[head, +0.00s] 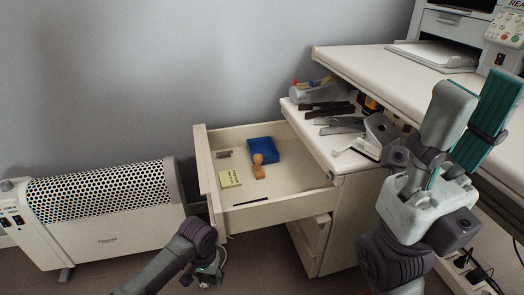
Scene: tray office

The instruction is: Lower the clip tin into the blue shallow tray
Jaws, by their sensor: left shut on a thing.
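The blue shallow tray (268,143) sits in the back right of the open drawer. A round-ended orange-brown wooden thing (258,167) lies at its front, one end over the tray. My left gripper (208,275) is low in the picture, in front of the drawer and left of the tray. It is small and partly hidden by its wrist. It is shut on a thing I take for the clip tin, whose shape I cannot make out.
The drawer (265,217) also holds yellow notes (230,178), a small grey thing (224,154) and a dark pen (250,201). A white heater (100,225) stands at the left. Staplers and a tape dispenser (378,135) crowd the cabinet top. The drawer's middle right is bare.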

